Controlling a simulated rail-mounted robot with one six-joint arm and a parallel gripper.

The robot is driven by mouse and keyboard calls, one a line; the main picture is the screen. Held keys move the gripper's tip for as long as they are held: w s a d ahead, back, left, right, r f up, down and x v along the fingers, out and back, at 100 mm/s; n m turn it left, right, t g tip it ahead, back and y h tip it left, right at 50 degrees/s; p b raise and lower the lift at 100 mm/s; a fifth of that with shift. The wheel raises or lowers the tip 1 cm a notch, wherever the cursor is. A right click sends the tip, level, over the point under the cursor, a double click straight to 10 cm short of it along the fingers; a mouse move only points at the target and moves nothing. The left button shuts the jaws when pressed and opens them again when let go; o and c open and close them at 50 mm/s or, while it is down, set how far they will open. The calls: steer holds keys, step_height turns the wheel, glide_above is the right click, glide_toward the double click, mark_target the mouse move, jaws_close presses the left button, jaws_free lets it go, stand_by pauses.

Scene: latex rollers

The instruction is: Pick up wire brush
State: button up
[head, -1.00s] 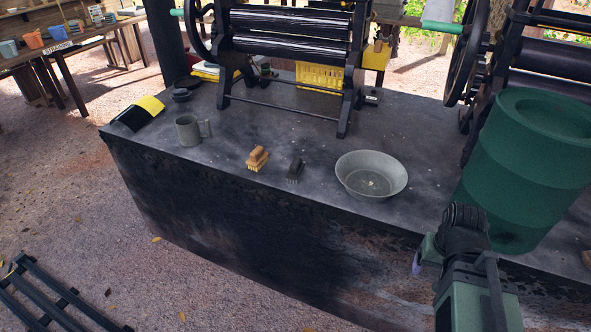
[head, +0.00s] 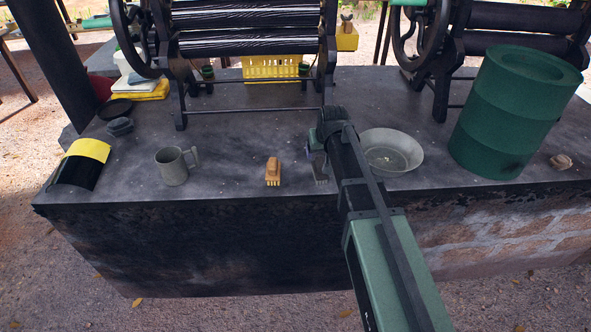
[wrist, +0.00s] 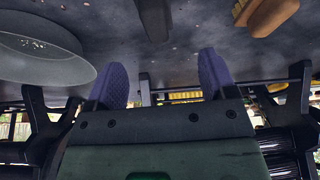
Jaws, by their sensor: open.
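Two brushes lie on the dark tabletop. A dark grey brush (head: 320,174) is partly hidden behind my gripper (head: 317,152) in the head view; its dark block (wrist: 154,17) shows at the top middle of the wrist view. A brown wooden brush with pale yellow bristles (head: 273,173) lies to its left, and shows at the top right of the wrist view (wrist: 268,14). I cannot tell for sure which is the wire brush. My gripper's two fingers (wrist: 163,78) are apart and empty, with the dark brush lined up between them, apart from it.
A shallow metal bowl (head: 404,167) stands close to the right of my gripper. A grey mug (head: 173,167) stands left of the brushes, and a green drum (head: 500,125) at the right. A roller machine (head: 250,50) stands behind. The table's front edge is close to the brushes.

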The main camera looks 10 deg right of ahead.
mark_target(321, 162)
steer(key=b+x, duration=0.2)
steer(key=d+b+x, duration=0.1)
steer(key=b+x, duration=0.2)
steer(key=shift+s+f, duration=0.15)
steer(key=shift+f, duration=0.2)
steer(key=shift+f+b, duration=0.2)
steer(key=shift+b, duration=0.1)
steer(key=shift+r, duration=0.1)
steer(key=b+x, duration=0.4)
steer(key=x, duration=0.1)
steer(key=shift+a+b, duration=0.2)
steer(key=shift+b, duration=0.2)
steer(key=c, duration=1)
